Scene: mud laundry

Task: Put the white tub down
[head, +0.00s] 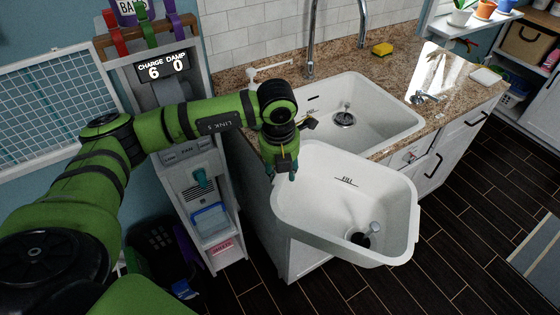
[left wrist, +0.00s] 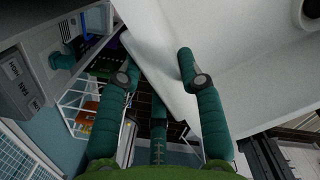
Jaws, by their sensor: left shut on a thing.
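The white tub (head: 318,205) hangs tilted in front of the counter, its open top facing my head camera. It has a dark "FILL" mark on its inner wall and a dark round drain with a pale knob in its floor. My left gripper (head: 283,168) is shut on the tub's rim at its upper left corner. In the left wrist view the tub's pale wall (left wrist: 235,60) fills the upper right, with the green fingers (left wrist: 160,75) at its edge. The tub hides part of the cabinet front. My right gripper is not in view.
A white sink (head: 385,110) is set in the speckled brown counter (head: 300,72), just behind the tub. A yellow sponge (head: 382,49) and a white dish (head: 486,76) lie on the counter. The dark plank floor (head: 470,220) is open to the right.

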